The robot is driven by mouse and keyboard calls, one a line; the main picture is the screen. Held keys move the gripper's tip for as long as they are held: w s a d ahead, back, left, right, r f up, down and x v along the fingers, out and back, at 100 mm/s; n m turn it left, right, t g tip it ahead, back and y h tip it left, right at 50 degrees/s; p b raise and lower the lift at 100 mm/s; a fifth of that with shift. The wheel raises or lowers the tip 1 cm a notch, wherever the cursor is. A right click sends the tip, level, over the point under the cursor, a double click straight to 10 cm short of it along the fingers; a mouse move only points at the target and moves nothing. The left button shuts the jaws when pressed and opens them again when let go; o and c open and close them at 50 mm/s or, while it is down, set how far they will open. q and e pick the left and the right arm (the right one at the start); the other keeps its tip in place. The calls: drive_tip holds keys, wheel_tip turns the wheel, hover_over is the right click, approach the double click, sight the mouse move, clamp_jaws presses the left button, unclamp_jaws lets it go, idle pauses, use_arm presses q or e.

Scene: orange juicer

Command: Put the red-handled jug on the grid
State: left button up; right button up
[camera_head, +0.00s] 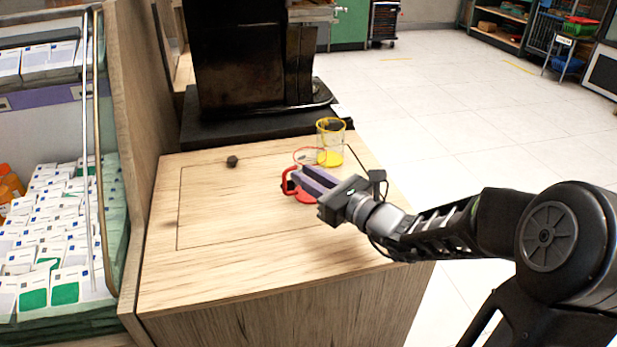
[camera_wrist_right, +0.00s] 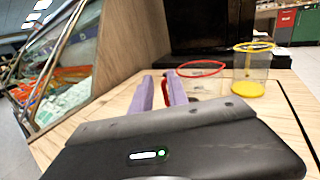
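The red-handled jug (camera_head: 285,184) stands upright on the wooden counter, clear-walled with a red rim and base. Its red rim shows in the wrist view (camera_wrist_right: 200,75). My right gripper (camera_head: 301,177) reaches in from the right at the jug. Its two purple fingers are apart, and in the wrist view (camera_wrist_right: 161,84) the red handle shows in the gap between them, with no clear contact on both sides. The fingers hide part of the jug. No grid is clearly recognisable; the black juicer (camera_head: 250,60) stands on a dark base at the back. My left gripper is out of view.
A clear jug with yellow rim and base (camera_head: 330,158) stands close behind the red one, to the right. A small dark knob (camera_head: 232,161) sits on the counter (camera_head: 215,260). A wooden panel and a shelf of boxed goods (camera_head: 60,215) bound the left. The counter's front is clear.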

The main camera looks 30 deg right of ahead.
drive_tip(key=b, duration=0.3)
approach(286, 189)
drive_tip(key=w, duration=0.3)
drive_tip(key=shift+a+f, duration=0.35)
drive_tip(key=shift+f, duration=0.05)
drive_tip(key=shift+w+a+r, duration=0.15)
drive_tip(key=shift+w+r, duration=0.15)
drive_tip(key=shift+w, duration=0.15)
drive_tip(key=shift+w+p, duration=0.1)
drive_tip(key=shift+p, duration=0.2)
drive_tip(key=b+x, duration=0.1)
drive_tip(key=x, duration=0.4)
drive_tip(key=shift+w+f, duration=0.1)
drive_tip(key=shift+w+a, duration=0.15)
drive_tip(key=shift+w, duration=0.4)
drive_tip(key=shift+c, duration=0.2)
clamp_jaws()
